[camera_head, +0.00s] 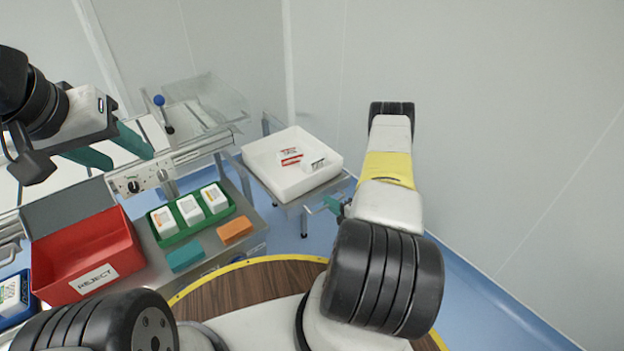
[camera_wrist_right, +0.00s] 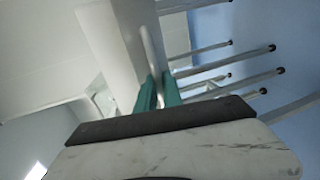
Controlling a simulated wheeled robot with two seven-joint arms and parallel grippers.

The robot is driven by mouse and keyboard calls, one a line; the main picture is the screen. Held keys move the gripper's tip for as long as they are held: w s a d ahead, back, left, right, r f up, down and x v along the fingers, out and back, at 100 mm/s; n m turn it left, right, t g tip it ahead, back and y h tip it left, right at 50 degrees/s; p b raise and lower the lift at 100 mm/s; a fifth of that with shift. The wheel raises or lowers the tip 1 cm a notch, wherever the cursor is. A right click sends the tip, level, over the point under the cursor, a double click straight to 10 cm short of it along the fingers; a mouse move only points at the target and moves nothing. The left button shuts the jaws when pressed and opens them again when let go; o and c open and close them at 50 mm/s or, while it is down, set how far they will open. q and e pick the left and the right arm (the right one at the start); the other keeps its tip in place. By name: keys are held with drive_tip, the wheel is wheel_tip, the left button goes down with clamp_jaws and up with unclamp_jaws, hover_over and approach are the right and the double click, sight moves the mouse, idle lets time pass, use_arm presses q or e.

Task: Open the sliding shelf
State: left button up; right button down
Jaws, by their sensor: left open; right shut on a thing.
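The sliding shelf (camera_head: 291,205) is a grey metal platform on legs that carries a white tray. My right gripper (camera_head: 333,204), with teal fingers, is at the shelf's front right edge and is shut on it; my own arm partly hides the contact in the head view. In the right wrist view the right gripper's fingers (camera_wrist_right: 160,92) are close together at a pale rail-like edge (camera_wrist_right: 150,50). My left gripper (camera_head: 112,150) is open and empty, above the machine's left part and away from the shelf.
The white tray (camera_head: 262,160) holds small red-and-white boxes. A red reject bin (camera_head: 110,245), a green tray (camera_head: 182,236) with white boxes, and a teal block (camera_head: 186,256) and an orange block (camera_head: 235,231) lie left of the shelf. Blue floor (camera_head: 465,270) is clear at right.

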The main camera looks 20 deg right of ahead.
drive_tip(key=c, duration=1.5)
unclamp_jaws()
drive_tip(key=shift+s, duration=0.1)
drive_tip(key=v, duration=0.7)
drive_tip(key=shift+s, duration=0.35)
drive_tip(key=shift+d, duration=0.1)
